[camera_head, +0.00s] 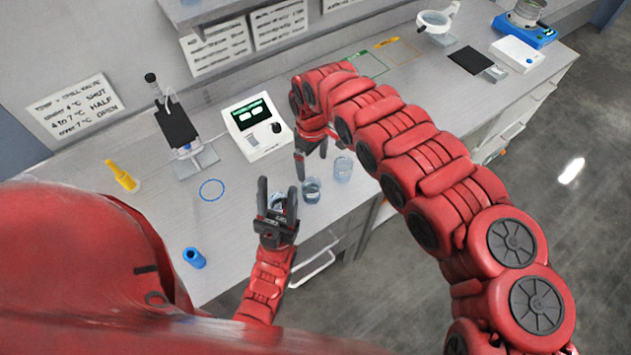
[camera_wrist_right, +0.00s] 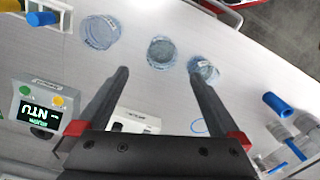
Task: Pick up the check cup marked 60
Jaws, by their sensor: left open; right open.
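Three clear cups stand in a slanting row near the bench's front edge. The left cup (camera_head: 277,203) shows between the fingers of my left gripper (camera_head: 277,187), which is open; whether they touch is unclear. The middle cup (camera_head: 311,190) and the right cup (camera_head: 343,169) stand clear. My right gripper (camera_head: 312,160) is open and empty above the bench, just behind the middle cup. In the right wrist view, the middle cup (camera_wrist_right: 161,52) lies ahead between the open fingers (camera_wrist_right: 158,76), the left cup (camera_wrist_right: 203,70) is by one fingertip. Cup markings are too small to read.
A white meter (camera_head: 258,127) stands behind the cups. A blue ring (camera_head: 211,190) and a stand (camera_head: 180,130) are left of it. A blue cylinder (camera_head: 194,257) is at the front left. Another device with an NTU display (camera_wrist_right: 40,108) shows in the wrist view.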

